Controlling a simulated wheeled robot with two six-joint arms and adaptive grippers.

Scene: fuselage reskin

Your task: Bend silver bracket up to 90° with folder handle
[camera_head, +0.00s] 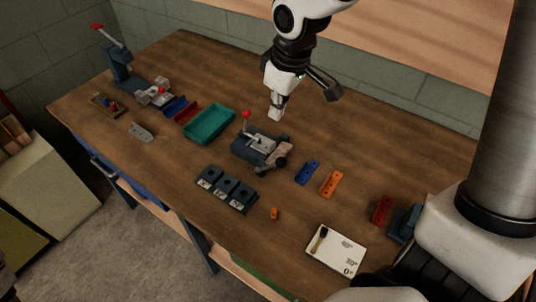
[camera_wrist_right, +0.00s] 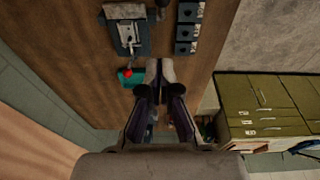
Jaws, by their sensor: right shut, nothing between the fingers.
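The folder (camera_head: 243,150) is a dark blue-grey bench tool near the middle of the table. Its handle rises steeply to a red knob (camera_head: 247,114). A silver metal piece (camera_head: 262,142) lies on its top; I cannot tell its bend angle. A silver plate with holes (camera_head: 140,132) lies flat farther left. My right gripper (camera_head: 275,114) points down behind the folder, shut and empty, apart from the handle. In the wrist view its fingertips (camera_wrist_right: 160,66) are close together, right of the red knob (camera_wrist_right: 127,73). My left gripper is not in view.
A teal tray (camera_head: 209,124) is left of the folder. Black blocks (camera_head: 227,190) stand in front of it, and blue (camera_head: 307,172) and orange (camera_head: 331,184) pieces lie to its right. A white angle card (camera_head: 335,251) lies near the front edge. A red-handled press (camera_head: 121,64) stands far left.

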